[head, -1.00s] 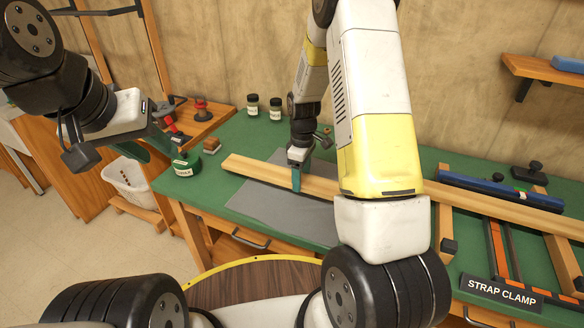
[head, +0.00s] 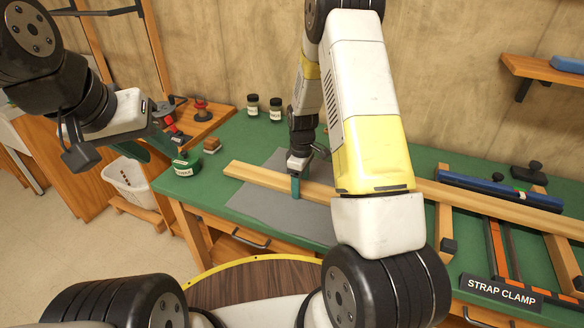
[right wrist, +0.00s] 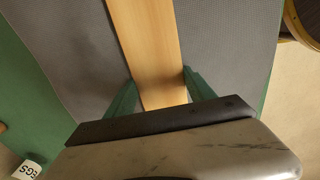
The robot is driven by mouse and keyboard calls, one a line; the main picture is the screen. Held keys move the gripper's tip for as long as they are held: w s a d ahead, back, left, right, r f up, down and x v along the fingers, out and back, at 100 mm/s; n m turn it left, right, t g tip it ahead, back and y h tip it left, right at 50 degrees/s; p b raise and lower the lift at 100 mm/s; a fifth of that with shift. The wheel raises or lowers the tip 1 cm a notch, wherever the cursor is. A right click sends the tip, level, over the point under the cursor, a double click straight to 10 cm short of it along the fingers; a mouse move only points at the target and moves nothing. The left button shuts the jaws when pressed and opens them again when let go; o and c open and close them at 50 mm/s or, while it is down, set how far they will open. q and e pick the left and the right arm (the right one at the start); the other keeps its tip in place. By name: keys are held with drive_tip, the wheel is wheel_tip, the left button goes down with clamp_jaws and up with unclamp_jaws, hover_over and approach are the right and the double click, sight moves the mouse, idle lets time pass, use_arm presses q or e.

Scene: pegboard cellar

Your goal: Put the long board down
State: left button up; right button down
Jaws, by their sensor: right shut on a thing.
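The long board (head: 262,178) is a pale wooden plank running from the grey mat (head: 270,205) to the right edge of the head view, partly hidden behind my right arm. My right gripper (head: 296,188) is shut across it near its left end. In the right wrist view the board (right wrist: 150,45) lies between the two green fingers (right wrist: 160,92). It is over the mat; whether it touches it I cannot tell. Its right part passes over the strap clamp's wooden rails (head: 443,212). My left gripper (head: 150,152) is empty and looks open, near a green jar (head: 187,166).
A blue-topped bar (head: 500,190) lies behind the board on the right. A strap clamp sign (head: 501,291) stands at the front right. Two small jars (head: 264,107) and a brown block (head: 212,145) stand on the green bench (head: 235,130). A white basket (head: 128,184) is left of the bench.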

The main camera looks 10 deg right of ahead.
drive_tip(key=shift+s+f, duration=0.25)
drive_tip(key=shift+f, duration=0.15)
drive_tip(key=shift+c, duration=1.6)
unclamp_jaws()
drive_tip(key=shift+f, duration=0.1)
wheel_tip(320, 180, up, 14)
drive_tip(key=f, duration=0.1)
wheel_tip(320, 180, up, 8)
drive_tip(key=m+t, duration=0.1)
drive_tip(key=m, duration=0.1)
hover_over(302, 193)
drive_tip(key=s+a+r+m+t+y, duration=0.1)
drive_tip(key=s+r+m+t, duration=0.1)
drive_tip(key=s+r+m, duration=0.2)
drive_tip(key=s+a+r+m+t+y, duration=0.1)
drive_tip(key=s+r+m+t, duration=0.2)
drive_tip(key=s+r, duration=0.7)
drive_tip(key=s+m, duration=0.1)
drive_tip(key=s, duration=0.6)
drive_tip(key=shift+m, duration=0.3)
drive_tip(key=shift+r, duration=0.1)
